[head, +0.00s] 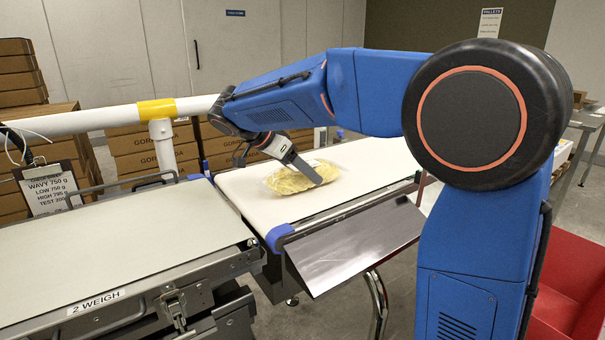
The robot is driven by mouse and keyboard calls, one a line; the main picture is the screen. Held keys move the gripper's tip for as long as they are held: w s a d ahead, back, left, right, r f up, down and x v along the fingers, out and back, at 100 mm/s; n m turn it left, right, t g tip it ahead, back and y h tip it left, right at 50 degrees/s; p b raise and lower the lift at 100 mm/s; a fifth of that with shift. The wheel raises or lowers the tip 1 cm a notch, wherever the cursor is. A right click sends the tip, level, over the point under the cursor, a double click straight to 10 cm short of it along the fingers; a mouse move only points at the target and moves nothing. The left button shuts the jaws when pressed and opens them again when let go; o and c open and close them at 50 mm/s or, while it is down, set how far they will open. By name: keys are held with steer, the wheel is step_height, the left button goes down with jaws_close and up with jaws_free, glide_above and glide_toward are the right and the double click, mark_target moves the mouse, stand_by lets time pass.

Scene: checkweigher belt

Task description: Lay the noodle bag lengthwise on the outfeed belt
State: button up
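The noodle bag (283,182) is a clear bag of yellow noodles. In the head view it lies on the pale outfeed belt (255,205), with its long side roughly along the belt's run. My gripper (312,176) reaches down from the upper left onto the bag. One grey finger crosses the front of the bag, its tip low near the belt. The other finger is hidden, so I cannot tell whether the gripper is closed on the bag.
The weigh belt (110,252), labelled "2 WEIGH", stands at the left across a narrow gap. A sloping metal plate (355,243) hangs off the outfeed belt's near side. A white pipe (85,120) runs behind the weigh belt. A red bin (575,270) is at the right.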

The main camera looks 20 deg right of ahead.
mark_target(274, 177)
steer(key=shift+f, duration=0.2)
steer(key=shift+f, duration=0.1)
steer(key=o, duration=1.5)
steer(key=v, duration=1.2)
steer(key=shift+s, duration=0.1)
